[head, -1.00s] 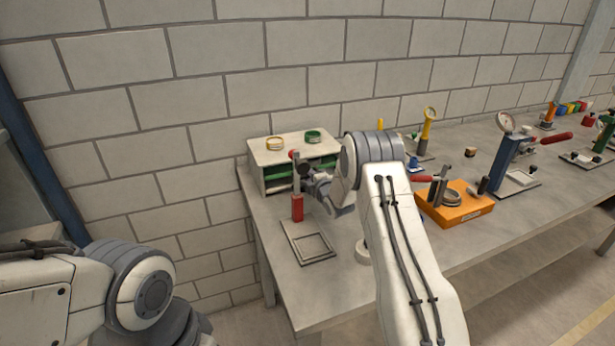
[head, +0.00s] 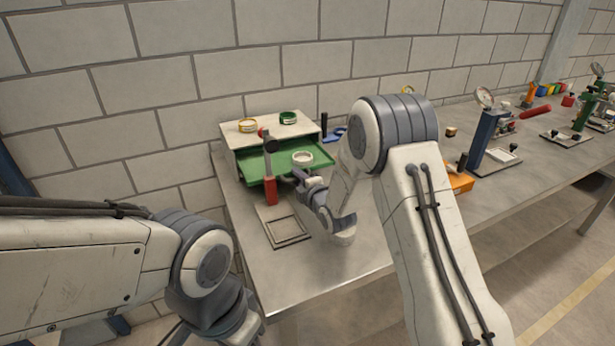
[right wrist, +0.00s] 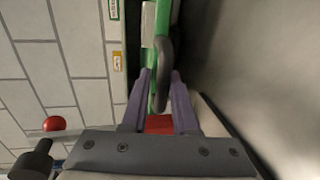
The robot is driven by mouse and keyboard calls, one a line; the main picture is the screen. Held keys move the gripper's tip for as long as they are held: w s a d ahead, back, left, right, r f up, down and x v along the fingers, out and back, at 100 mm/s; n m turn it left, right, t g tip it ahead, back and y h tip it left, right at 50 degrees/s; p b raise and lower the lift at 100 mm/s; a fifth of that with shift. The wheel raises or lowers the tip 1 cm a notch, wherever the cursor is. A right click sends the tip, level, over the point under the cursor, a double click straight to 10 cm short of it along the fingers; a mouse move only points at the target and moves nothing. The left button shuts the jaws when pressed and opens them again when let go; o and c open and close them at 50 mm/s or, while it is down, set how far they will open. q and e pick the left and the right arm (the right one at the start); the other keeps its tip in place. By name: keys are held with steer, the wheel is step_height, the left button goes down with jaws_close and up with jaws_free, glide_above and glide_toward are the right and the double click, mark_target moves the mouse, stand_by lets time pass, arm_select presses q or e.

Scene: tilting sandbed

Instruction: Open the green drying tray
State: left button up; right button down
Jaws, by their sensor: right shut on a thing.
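The green drying tray (head: 322,157) is slid well out of the front of a pale cabinet (head: 240,140) in the head view. A white ring-shaped dish (head: 303,158) sits on it. My right gripper (head: 300,178) is at the tray's front edge. In the right wrist view, its fingers (right wrist: 159,85) are shut around the dark curved handle (right wrist: 165,60) of the green tray (right wrist: 162,20). The right arm hides part of the handle in the head view. My left arm is at the lower left; its fingers are out of view.
A red-based lever press (head: 270,188) stands close left of my right gripper, with a square grey plate (head: 287,230) before it. The bench front is clear.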

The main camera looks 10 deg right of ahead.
steer(key=shift+s+f, duration=0.2)
steer(key=shift+f, duration=0.3)
steer(key=c, duration=0.8)
jaws_free()
steer(key=shift+r, duration=0.15)
steer(key=shift+w+r, duration=0.1)
steer(key=b+v, duration=0.2)
steer(key=v, duration=0.8)
steer(key=shift+s+d, duration=0.1)
steer(key=shift+s, duration=0.15)
